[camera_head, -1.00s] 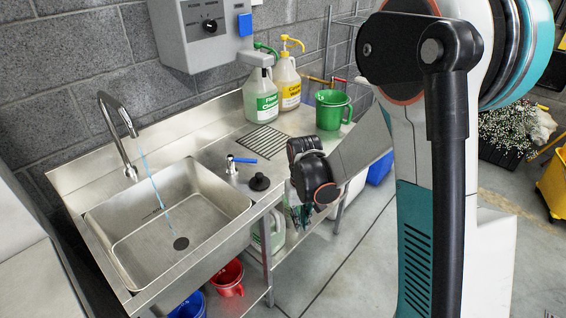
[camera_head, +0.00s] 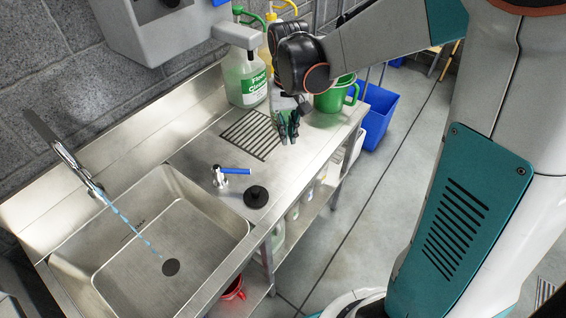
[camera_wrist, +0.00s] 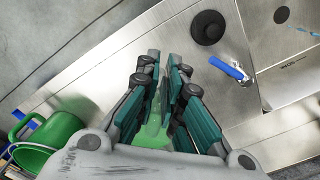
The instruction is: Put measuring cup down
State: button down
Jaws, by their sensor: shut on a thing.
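My gripper (camera_head: 288,128) points down over the steel counter (camera_head: 216,148), beside the drain grate (camera_head: 250,134). In the wrist view, its fingers (camera_wrist: 170,60) are close together around a small pale-green, partly see-through thing, which I take to be the measuring cup (camera_wrist: 155,130). The fingers and the palm hide most of it. I cannot tell whether its bottom touches the counter.
A green pitcher (camera_head: 337,98) stands right of my gripper, also visible in the wrist view (camera_wrist: 48,138). The floor cleaner bottle (camera_head: 246,80) stands behind left. A blue-handled valve (camera_head: 232,172), a black stopper (camera_head: 256,197) and the sink (camera_head: 165,235) lie nearer.

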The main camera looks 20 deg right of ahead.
jog(key=shift+s+a+r, duration=0.1)
jog(key=shift+s+r, duration=0.1)
jog(key=shift+r, duration=0.35)
jog(key=shift+s+r, duration=0.15)
jog(key=shift+r, duration=0.35)
notch_tip(320, 180, down, 20)
jog(key=b, duration=0.5)
jog(key=shift+r+b, duration=0.15)
jog(key=shift+b, duration=0.2)
jog(key=c, duration=1.7)
grip_release()
